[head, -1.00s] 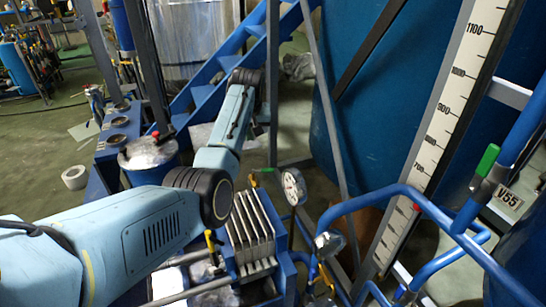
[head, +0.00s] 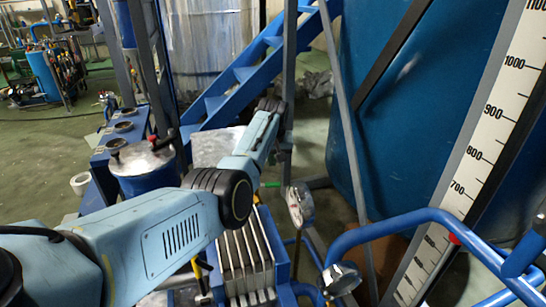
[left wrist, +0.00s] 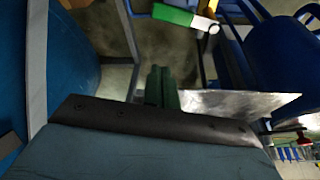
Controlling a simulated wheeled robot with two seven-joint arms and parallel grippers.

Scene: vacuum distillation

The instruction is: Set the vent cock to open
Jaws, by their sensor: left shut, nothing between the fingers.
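A small cock with a green lever handle (head: 272,184) sits beside a round white-faced gauge (head: 301,206) in the head view. In the left wrist view a green handle with a white end (left wrist: 183,16) lies across the top, beyond the fingertips. No label shows which cock is the vent cock. My left gripper (head: 282,152) is small and dark at the end of my arm, close above the green lever in the picture. In the left wrist view its fingers (left wrist: 162,78) are together and empty, apart from the handle. My right gripper is not in view.
A blue pipe rail (head: 390,229) and a second gauge (head: 340,279) stand at the lower right. A ribbed block (head: 246,258) lies below my arm. A large blue tank (head: 440,110) with a level scale (head: 497,110) is on the right. Blue stairs (head: 245,72) rise behind.

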